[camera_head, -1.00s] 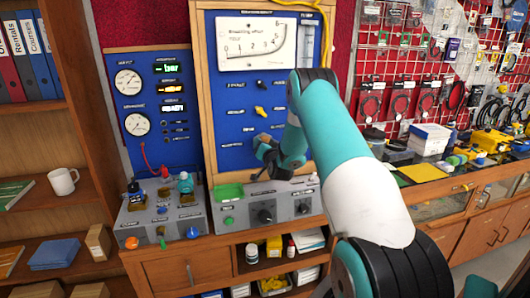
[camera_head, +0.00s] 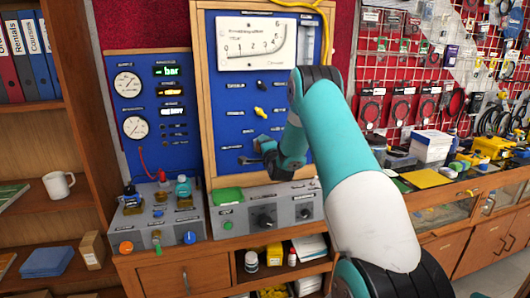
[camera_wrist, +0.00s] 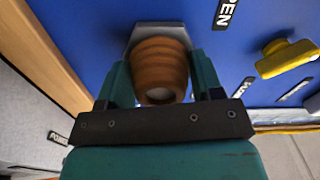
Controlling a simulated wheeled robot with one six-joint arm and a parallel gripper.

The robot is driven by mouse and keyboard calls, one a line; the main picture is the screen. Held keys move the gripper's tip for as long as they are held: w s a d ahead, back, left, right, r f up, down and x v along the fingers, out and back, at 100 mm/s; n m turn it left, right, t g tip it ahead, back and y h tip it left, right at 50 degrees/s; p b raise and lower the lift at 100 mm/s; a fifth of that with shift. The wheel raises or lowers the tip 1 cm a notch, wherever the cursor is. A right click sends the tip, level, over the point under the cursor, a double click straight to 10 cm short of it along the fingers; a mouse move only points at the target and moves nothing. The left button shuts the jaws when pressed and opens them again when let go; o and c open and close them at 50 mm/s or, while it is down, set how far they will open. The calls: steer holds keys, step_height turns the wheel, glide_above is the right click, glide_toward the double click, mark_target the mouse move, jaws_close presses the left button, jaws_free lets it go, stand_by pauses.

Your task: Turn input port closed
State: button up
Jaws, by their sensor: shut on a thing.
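An orange-brown ribbed round knob (camera_wrist: 158,68) on a grey hexagonal base stands out from the blue panel in the wrist view. I take it to be the input port, but no label naming it is readable. My gripper (camera_wrist: 160,82) has one teal finger on each side of the knob and is shut on it. A label ending in "PEN" is close by in the wrist view.
A yellow valve handle (camera_wrist: 287,58) is to the right of the knob; it also shows above my gripper in the head view (camera_head: 261,112). A grey control box (camera_head: 246,219) stands below the panel. A wooden frame edge (camera_wrist: 50,58) runs close on the left.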

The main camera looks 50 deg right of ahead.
steer(key=shift+m, duration=1)
steer(key=shift+b, duration=0.3)
steer(key=o, duration=0.9)
steer(key=b+v, duration=1.1)
steer(key=v, duration=0.6)
steer(key=shift+s+a, duration=0.15)
steer(key=shift+a, duration=0.05)
